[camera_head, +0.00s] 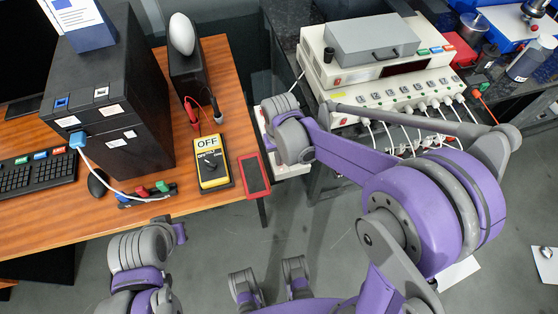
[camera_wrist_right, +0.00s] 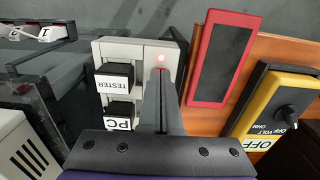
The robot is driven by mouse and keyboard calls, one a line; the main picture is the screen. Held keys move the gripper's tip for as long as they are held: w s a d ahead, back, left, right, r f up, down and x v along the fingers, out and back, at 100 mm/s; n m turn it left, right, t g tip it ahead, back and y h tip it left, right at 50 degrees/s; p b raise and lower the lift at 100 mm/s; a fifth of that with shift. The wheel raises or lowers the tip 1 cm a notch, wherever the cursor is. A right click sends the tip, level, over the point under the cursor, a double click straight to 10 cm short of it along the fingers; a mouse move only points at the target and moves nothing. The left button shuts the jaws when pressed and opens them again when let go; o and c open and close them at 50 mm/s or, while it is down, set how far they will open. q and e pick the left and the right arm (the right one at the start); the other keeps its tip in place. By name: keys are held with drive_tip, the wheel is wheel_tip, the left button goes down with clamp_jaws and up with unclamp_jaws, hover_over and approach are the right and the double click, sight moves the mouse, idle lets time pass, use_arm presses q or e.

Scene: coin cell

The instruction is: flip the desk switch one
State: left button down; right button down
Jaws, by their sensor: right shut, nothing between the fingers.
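A white switch box (camera_wrist_right: 118,50) shows in the wrist view with two black switches, one labelled TESTER (camera_wrist_right: 115,76) and one labelled PC (camera_wrist_right: 120,110). A small red light (camera_wrist_right: 159,57) glows on its right part. My right gripper (camera_wrist_right: 160,78) is shut and empty, its fingertips over the box just below the light, right of both switches. I cannot tell whether the tips touch. In the head view my right wrist mostly hides the box (camera_head: 290,172) beside the desk's right edge. My left gripper cannot be made out; only left arm links show.
A red-framed dark panel (camera_head: 254,175) and a yellow multimeter (camera_head: 211,162) reading OFF lie near the wooden desk's (camera_head: 225,75) right edge. A black tower (camera_head: 130,90) stands to their left. A bench instrument (camera_head: 390,90) with several cables stands at the right. Grey floor lies in front.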

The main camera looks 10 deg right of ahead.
drive_tip(key=shift+f, duration=0.25)
drive_tip(key=shift+r, duration=0.2)
drive_tip(key=shift+r+p, duration=2.25)
drive_tip(key=shift+r, duration=1.15)
drive_tip(key=s+d+r+t+p, duration=0.1)
drive_tip(key=s+d+r+t, duration=0.1)
drive_tip(key=s, duration=0.5)
drive_tip(key=s+d+r+t+p, duration=0.1)
drive_tip(key=s+d+r+t, duration=0.2)
drive_tip(key=s+r, duration=0.3)
drive_tip(key=shift+s+d+r, duration=0.2)
drive_tip(key=shift+s+d, duration=0.3)
drive_tip(key=shift+d, duration=0.3)
